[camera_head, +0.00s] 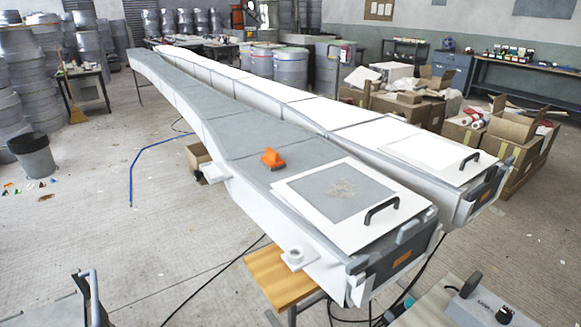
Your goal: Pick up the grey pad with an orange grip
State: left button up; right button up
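The pad with an orange grip (272,159) lies on the grey top of the nearer long mould (235,127), just behind its white framed panel. The orange grip stands up clearly; the grey pad under it is small and hard to tell from the grey mould surface. Nothing touches the grip. Neither my left nor my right gripper can be made out in the head view.
The white panel (292,196) with a black handle (382,209) covers the mould's near end. A second long mould (340,112) runs alongside. A wooden stool (268,270) stands below the near end. Cardboard boxes (512,135) crowd the right; the left floor is mostly open.

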aim_at(271, 161)
jog(key=u, duration=1.25)
jog(key=i, duration=1.25)
jog(key=z, duration=1.2)
jog(key=i, duration=0.65)
jog(key=z, duration=0.75)
